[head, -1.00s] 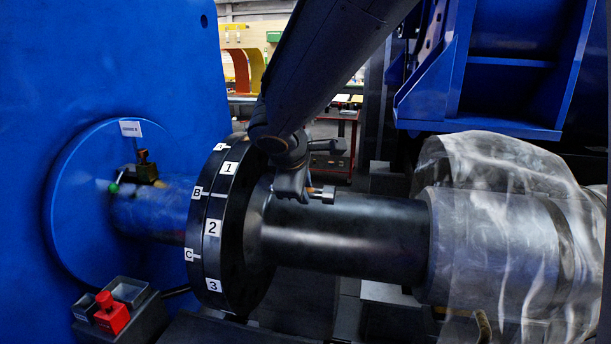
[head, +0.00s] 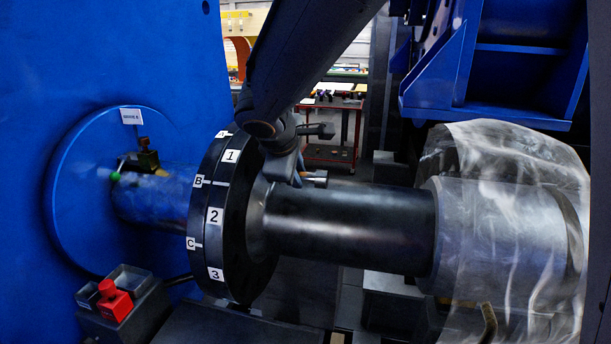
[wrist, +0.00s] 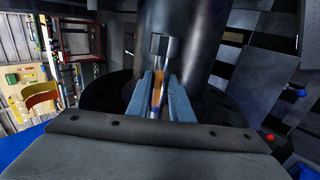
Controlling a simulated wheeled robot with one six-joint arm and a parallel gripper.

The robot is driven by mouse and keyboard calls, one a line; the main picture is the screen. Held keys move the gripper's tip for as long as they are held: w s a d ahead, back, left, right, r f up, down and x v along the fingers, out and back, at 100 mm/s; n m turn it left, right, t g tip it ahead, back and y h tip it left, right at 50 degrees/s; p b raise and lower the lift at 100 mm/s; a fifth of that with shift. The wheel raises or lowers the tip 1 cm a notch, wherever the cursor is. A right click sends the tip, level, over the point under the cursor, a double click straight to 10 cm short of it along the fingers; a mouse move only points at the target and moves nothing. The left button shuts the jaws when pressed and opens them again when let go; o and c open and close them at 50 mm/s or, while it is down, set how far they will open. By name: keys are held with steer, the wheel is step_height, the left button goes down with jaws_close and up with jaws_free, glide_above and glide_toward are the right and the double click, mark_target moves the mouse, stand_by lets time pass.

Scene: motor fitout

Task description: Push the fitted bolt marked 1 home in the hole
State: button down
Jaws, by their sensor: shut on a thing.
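The black flange (head: 236,268) stands at the left end of the dark shaft (head: 350,228). White labels 1 (head: 230,156), 2 and 3 run down its rim, with letter tags beside them. My gripper (head: 296,176) is right of the flange, just above the shaft. It is shut on a bolt; the bolt's grey head (head: 319,179) points right, away from the flange. In the wrist view the bolt (wrist: 157,88) lies between both fingers, with a copper-coloured band on its shank. The bolt's far end and any hole are hidden, so I cannot tell whether it is in a hole.
A blue housing (head: 130,60) stands left of the flange. A grey box with a red button (head: 114,300) sits low at the left. Clear plastic wrap (head: 510,215) covers the shaft's right part. A blue bracket (head: 500,90) hangs at upper right.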

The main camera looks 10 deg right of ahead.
steer(key=shift+w+a, duration=0.3)
steer(key=shift+a, duration=0.45)
steer(key=shift+w+a, duration=0.25)
steer(key=shift+a, duration=0.5)
steer(key=shift+r+b, duration=0.1)
steer(key=shift+b, duration=0.35)
stand_by(0.8)
steer(key=w+a, duration=0.3)
steer(key=a, duration=0.5)
stand_by(3.6)
steer(key=c, duration=1.5)
jaws_free()
steer(key=shift+s+a, duration=0.1)
steer(key=shift+s, duration=0.05)
